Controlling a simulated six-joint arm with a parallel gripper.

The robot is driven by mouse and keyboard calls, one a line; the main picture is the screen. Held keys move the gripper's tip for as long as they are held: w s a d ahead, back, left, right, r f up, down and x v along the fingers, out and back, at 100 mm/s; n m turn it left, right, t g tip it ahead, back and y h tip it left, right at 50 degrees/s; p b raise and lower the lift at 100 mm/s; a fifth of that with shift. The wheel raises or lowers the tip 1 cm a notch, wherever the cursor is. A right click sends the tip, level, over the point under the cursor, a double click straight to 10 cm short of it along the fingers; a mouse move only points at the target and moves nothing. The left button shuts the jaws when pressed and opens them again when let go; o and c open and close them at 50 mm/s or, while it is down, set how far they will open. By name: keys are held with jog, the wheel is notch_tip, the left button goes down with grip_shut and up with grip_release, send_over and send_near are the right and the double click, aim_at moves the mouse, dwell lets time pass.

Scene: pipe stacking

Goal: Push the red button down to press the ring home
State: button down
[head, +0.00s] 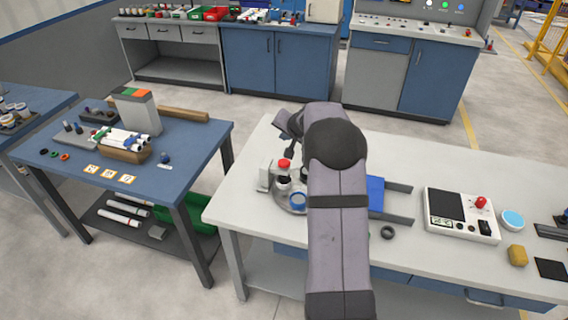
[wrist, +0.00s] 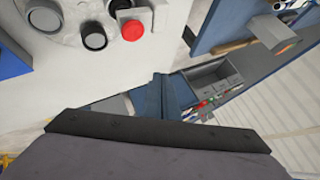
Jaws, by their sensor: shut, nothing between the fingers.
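The red button (head: 284,163) sits on top of a small press with a pale body (head: 265,176), at the left part of the white table. In the wrist view the red button (wrist: 132,31) is near the top, beside a black round part (wrist: 93,37) and a grey ringed part (wrist: 44,17). My gripper (head: 290,153) is shut and empty, with its dark tip just above and beside the button; I cannot tell whether they touch. My arm hides the area to the right.
A blue block (head: 375,192) between grey rails is right of my arm. A loose black ring (head: 388,232) lies near the front. A control box (head: 460,213) with a red knob stands further right. A blue table (head: 190,150) with pipes is at left.

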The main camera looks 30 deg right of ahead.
jog(key=b, duration=0.5)
send_over(283, 161)
jog(key=s, duration=0.2)
notch_tip(283, 161, down, 7)
jog(key=shift+w, duration=0.1)
jog(key=shift+f+b, duration=0.55)
jog(key=shift+b, duration=0.3)
jog(key=shift+a+f+b, duration=0.1)
jog(key=shift+f+b, duration=1.55)
jog(key=shift+b, duration=0.05)
dwell(2.4)
jog(key=shift+r, duration=0.2)
jog(key=shift+r+p, duration=1.3)
jog(key=shift+r, duration=0.1)
jog(key=shift+r, duration=0.1)
jog(key=shift+r+p, duration=2)
jog(key=shift+r, duration=0.45)
